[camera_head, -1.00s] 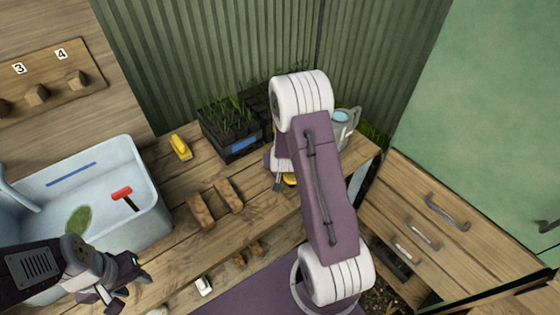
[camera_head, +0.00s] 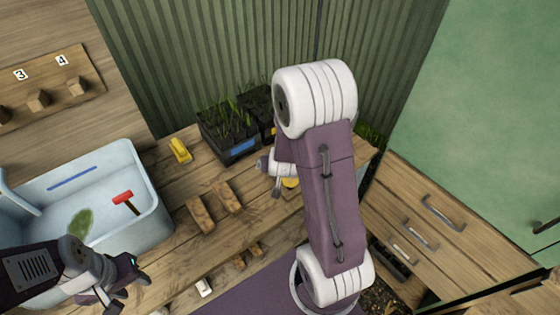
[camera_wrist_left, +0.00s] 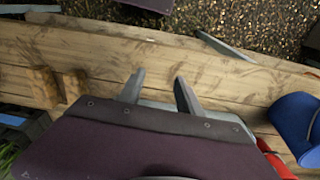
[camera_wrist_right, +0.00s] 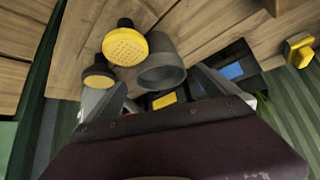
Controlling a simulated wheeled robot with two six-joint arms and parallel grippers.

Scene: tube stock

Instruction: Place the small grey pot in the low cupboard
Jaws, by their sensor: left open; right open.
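The small grey pot (camera_wrist_right: 162,66) shows in the right wrist view as a dark grey cup with its round mouth toward the camera. It lies ahead of my right gripper (camera_wrist_right: 158,82), which is open; I cannot tell whether a finger touches the pot. In the head view my right arm hides the pot, and only part of its wrist shows over the bench. My left gripper (camera_head: 125,288) is open and empty near the sink's front, also in the left wrist view (camera_wrist_left: 159,88). A wooden unit with handles (camera_head: 400,200) stands at right; I cannot tell if it is the low cupboard.
Two yellow-faced black roses (camera_wrist_right: 126,47) (camera_wrist_right: 98,78) lie close beside the pot. Planter trays (camera_head: 230,145), a yellow item (camera_head: 180,150) and wooden blocks (camera_head: 200,212) occupy the bench (camera_head: 185,240). The sink (camera_head: 150,205) is at left. A green door (camera_head: 490,110) is at right.

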